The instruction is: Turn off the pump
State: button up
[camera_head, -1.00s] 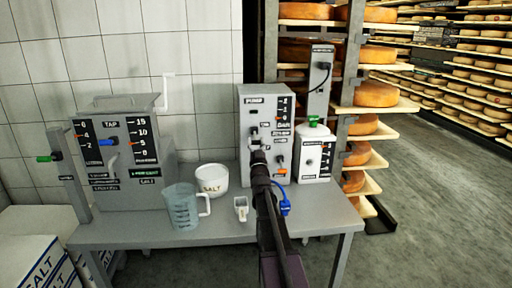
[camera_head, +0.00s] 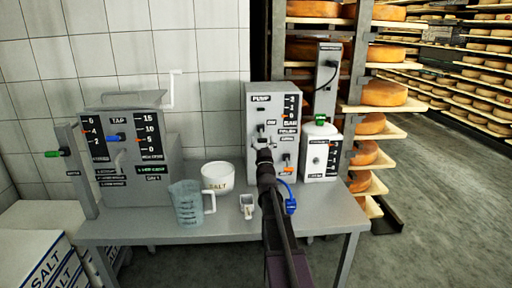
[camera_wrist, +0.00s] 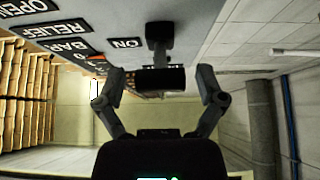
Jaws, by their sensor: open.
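The pump (camera_head: 262,108) is a grey box with a "PUMP" label, standing on the metal table. In the wrist view, a dark switch handle (camera_wrist: 160,78) sticks out from its panel beside an "ON" label (camera_wrist: 126,43). My gripper (camera_wrist: 161,84) is open, with one finger on each side of the handle and visible gaps between. In the head view, my gripper (camera_head: 264,153) is right at the front of the pump and partly hides the switch. An orange-tipped lever (camera_head: 286,168) is lower right on the pump.
A tap unit (camera_head: 130,150) stands at the left of the table (camera_head: 150,228). A measuring jug (camera_head: 188,205), a salt bowl (camera_head: 218,178) and a small white cup (camera_head: 247,206) stand in front. A white canister (camera_head: 320,155) is right of the pump. Cheese racks (camera_head: 380,95) stand behind.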

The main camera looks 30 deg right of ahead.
jog(key=shift+r+p, duration=0.25)
jog(key=shift+p, duration=0.35)
jog(key=shift+s+a+r+g+y+p, duration=0.1)
jog(key=shift+s+r+g+y+p, duration=0.2)
jog(key=shift+g+p, duration=0.7)
jog(key=shift+w+r+p, duration=0.1)
jog(key=shift+p, duration=0.5)
jog(key=b+v, duration=0.5)
jog(key=v, duration=0.8)
jog(key=a+f+n+g+y+p, duration=0.1)
jog(key=a+g+y+p, duration=0.3)
jog(key=a+p, duration=0.4)
jog(key=s+a+f+n+g+y+p, duration=0.1)
jog(key=a+g+y+p, duration=0.4)
jog(key=a, duration=0.8)
jog(key=shift+s+a+f+n+g+p, duration=0.25)
jog(key=shift+f+n+g+p, duration=0.4)
jog(key=shift+g+p, duration=1.1)
